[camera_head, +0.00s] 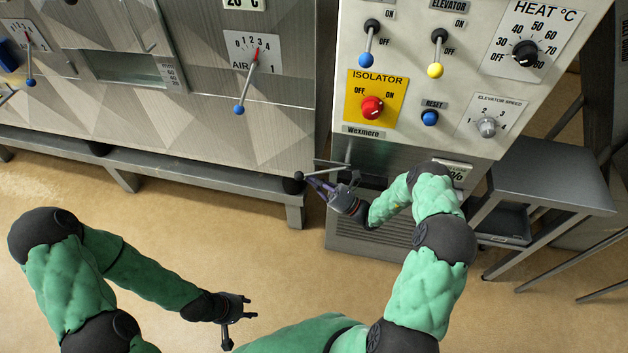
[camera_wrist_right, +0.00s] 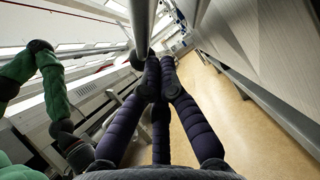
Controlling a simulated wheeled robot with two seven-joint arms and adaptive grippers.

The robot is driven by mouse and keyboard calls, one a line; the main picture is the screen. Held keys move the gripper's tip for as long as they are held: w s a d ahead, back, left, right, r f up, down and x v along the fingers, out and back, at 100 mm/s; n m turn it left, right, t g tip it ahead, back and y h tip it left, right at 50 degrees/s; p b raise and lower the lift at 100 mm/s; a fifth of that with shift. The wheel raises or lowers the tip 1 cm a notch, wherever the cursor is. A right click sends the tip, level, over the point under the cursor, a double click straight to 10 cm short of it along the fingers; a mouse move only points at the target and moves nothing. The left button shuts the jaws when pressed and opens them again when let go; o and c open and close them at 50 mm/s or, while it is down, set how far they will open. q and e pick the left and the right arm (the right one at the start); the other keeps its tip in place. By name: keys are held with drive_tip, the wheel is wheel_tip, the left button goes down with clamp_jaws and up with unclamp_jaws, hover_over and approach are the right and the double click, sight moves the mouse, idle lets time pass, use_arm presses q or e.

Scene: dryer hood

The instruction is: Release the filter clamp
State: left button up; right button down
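A metal bar handle with a black knob (camera_head: 298,176) stands out at the lower right corner of the dryer cabinet; I take it for the filter clamp. My right gripper (camera_head: 314,183) is beside this knob, its purple fingers pointing at it. In the right wrist view the dark fingers (camera_wrist_right: 160,62) come together at their tips, and a grey metal bar (camera_wrist_right: 143,25) passes close on their left. I see nothing clearly held between them; whether they touch the bar is unclear. My left gripper (camera_head: 250,307) is open and empty over the floor.
The control panel (camera_head: 415,75) with switches and knobs stands above and right of my right gripper. The dryer cabinet's rail and leg (camera_head: 295,213) are just below and left. A grey side table (camera_head: 550,178) is at the right. The floor (camera_head: 180,215) is clear.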

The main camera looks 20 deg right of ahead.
drive_tip(key=s+d+f, duration=0.2)
drive_tip(key=f, duration=0.4)
drive_tip(key=s+d+f+b, duration=0.1)
drive_tip(key=s+d+f, duration=0.1)
drive_tip(key=f, duration=0.4)
drive_tip(key=shift+s, duration=0.65)
drive_tip(key=shift+a, duration=0.1)
